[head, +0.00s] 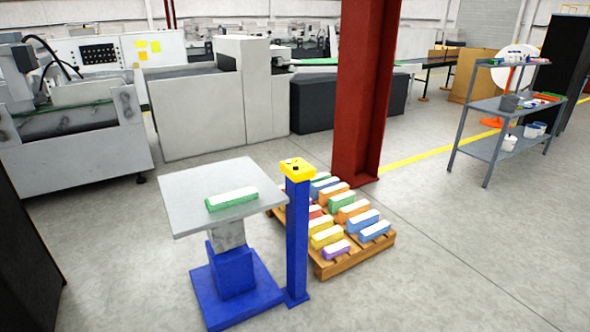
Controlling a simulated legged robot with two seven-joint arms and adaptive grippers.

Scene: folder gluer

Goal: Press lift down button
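A lift with a blue base (236,294) and a grey square platform (185,187) stands in the lower middle of the head view. A green and white bundle (232,199) lies on the platform. Beside it on the right stands a blue post (297,240) with a yellow control box (298,169) on top. Small dark buttons (294,162) show on the box's upper face; they are too small to tell which is the down button. Neither of my grippers is in view.
A wooden pallet (343,265) with several coloured bundles sits right behind the post. A red column (362,90) rises behind it. Grey machines (75,130) stand at the left, a shelf rack (505,108) at the right. The floor (450,260) at lower right is clear.

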